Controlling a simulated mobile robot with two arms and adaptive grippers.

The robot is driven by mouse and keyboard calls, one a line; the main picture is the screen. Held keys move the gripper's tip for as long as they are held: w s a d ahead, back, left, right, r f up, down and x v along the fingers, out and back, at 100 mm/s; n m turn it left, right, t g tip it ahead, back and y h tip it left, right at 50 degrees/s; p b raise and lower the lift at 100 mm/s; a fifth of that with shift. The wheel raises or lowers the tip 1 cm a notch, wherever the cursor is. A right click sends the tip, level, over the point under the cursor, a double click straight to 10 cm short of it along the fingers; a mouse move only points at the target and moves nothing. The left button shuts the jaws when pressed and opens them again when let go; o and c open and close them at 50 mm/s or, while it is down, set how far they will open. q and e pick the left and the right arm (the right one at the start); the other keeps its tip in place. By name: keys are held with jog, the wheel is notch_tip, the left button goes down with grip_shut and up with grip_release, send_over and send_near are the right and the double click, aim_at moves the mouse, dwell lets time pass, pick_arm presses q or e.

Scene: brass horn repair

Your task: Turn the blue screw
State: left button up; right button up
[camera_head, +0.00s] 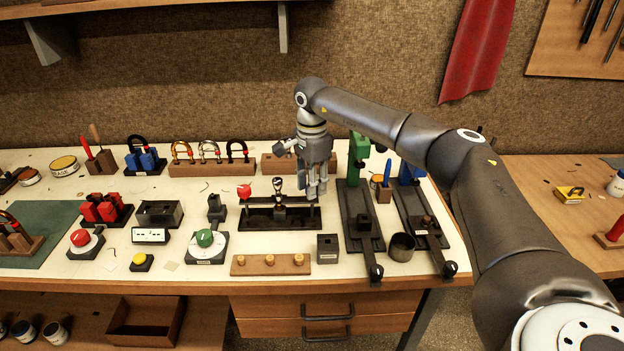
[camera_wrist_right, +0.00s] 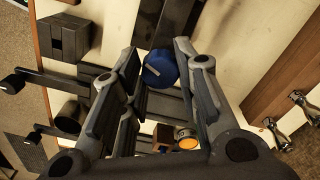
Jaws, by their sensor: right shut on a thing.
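My right gripper (camera_head: 316,192) reaches down at the right end of a black frame (camera_head: 280,222) on the bench. In the right wrist view, the round blue screw head (camera_wrist_right: 160,69) with a pale mark on its face sits between the fingertips of my right gripper (camera_wrist_right: 163,68), which is shut on it. In the head view the gripper hides the blue screw. A red knob (camera_head: 244,191) is at the left end of the black frame. My left gripper is not in view.
A green press (camera_head: 358,160) and a blue press (camera_head: 409,172) stand to the right. A wooden block with brass knobs (camera_head: 271,265) and a small grey box (camera_head: 327,248) lie in front. A wooden horseshoe rack (camera_head: 212,170) is behind left.

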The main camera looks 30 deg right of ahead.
jog(key=m+p, duration=0.1)
jog(key=m, duration=0.3)
jog(key=shift+m, duration=0.4)
jog(key=m+p, duration=0.1)
jog(key=m, duration=0.4)
jog(key=m+p, duration=0.1)
jog(key=m, duration=0.4)
jog(key=shift+w+r+m+p, duration=0.1)
jog(key=shift+m+p, duration=0.25)
jog(key=shift+m, duration=0.05)
jog(key=m+p, duration=0.1)
jog(key=m, duration=0.3)
jog(key=shift+m, duration=0.3)
jog(key=m+p, duration=0.1)
jog(key=m, duration=0.3)
jog(key=shift+d+m, duration=0.1)
jog(key=shift+m, duration=0.2)
jog(key=m+p, duration=0.1)
jog(key=m, duration=0.3)
jog(key=m+p, duration=0.2)
jog(key=m, duration=0.3)
jog(key=shift+m, duration=0.4)
jog(key=shift+d+m+p, duration=0.1)
jog(key=shift+m+p, duration=0.5)
jog(key=shift+m, duration=1.4)
